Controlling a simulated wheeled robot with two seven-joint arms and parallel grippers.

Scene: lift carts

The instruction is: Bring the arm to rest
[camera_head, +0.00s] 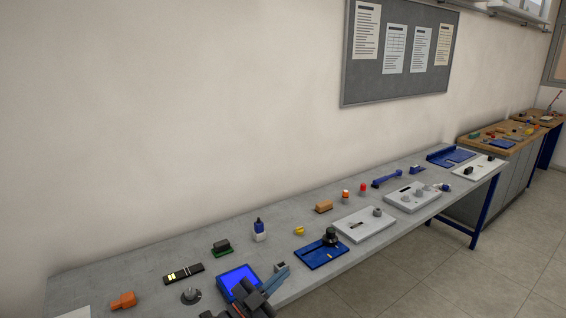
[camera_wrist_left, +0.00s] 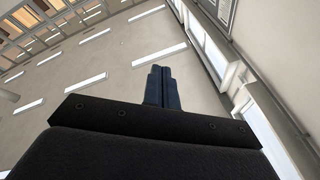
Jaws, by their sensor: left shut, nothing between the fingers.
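My left gripper (camera_head: 264,286) shows at the bottom middle of the head view, over the near edge of the grey workbench (camera_head: 150,262). In the left wrist view my gripper fingers (camera_wrist_left: 166,86) lie together, shut, with nothing between them. That view looks up past the fingers at the ceiling lights and the upper wall. My left gripper overlaps the lower part of a blue tray (camera_head: 226,281) in the picture; I cannot tell how far above it the gripper is. My right gripper is in neither view.
Near the gripper are a small grey block (camera_head: 280,267), a round metal piece (camera_head: 191,295) and a blue plate with a black knob (camera_head: 321,254). White panels (camera_head: 364,232) lie farther right. A wall stands behind the bench; open floor (camera_head: 420,285) lies at the lower right.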

